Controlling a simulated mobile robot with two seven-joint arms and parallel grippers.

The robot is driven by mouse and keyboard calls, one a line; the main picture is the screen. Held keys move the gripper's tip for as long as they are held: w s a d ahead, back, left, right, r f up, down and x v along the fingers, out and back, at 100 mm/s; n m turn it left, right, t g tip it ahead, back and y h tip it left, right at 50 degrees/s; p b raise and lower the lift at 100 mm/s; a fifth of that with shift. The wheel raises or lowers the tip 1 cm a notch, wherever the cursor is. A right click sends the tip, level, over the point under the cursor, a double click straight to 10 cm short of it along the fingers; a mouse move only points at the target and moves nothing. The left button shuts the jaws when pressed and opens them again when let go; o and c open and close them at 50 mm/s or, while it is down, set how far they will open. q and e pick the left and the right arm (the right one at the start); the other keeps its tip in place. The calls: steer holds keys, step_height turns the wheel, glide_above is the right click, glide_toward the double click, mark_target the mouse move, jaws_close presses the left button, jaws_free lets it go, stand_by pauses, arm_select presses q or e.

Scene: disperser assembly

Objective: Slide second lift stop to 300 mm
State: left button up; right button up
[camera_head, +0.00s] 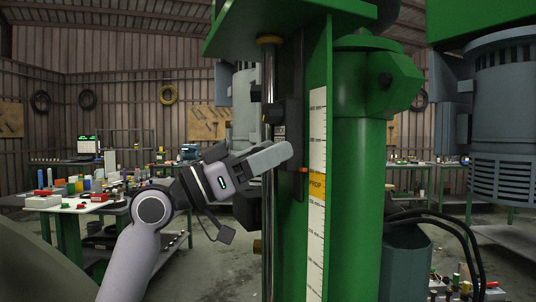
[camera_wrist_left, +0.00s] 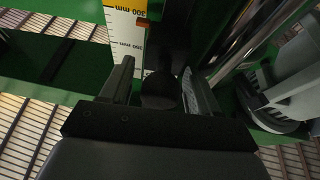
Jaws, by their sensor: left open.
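The tall scale (camera_head: 317,125) is a white strip with a yellow band, fixed to the green column; its lower part also shows in the wrist view (camera_wrist_left: 126,38), with a "300 mm" label near the top. A small red-orange pointer (camera_head: 302,169) lies beside the scale near the yellow band, and it shows near that label in the wrist view (camera_wrist_left: 143,22). My left gripper (camera_head: 284,153) is at the black rail beside the scale. In the wrist view its fingers (camera_wrist_left: 157,70) are apart, with a dark rounded knob (camera_wrist_left: 158,92) between them; contact cannot be told. My right gripper is not in view.
A black block (camera_head: 286,111) sits on the rail above my gripper, beside a vertical shiny rod (camera_head: 269,75). The green column (camera_head: 357,200) stands close on the right. Benches with small parts (camera_head: 75,205) stand behind on the left.

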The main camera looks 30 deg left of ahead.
arm_select(q)
steer(key=b+v, duration=0.2)
steer(key=v, duration=0.5)
steer(key=shift+b, duration=0.3)
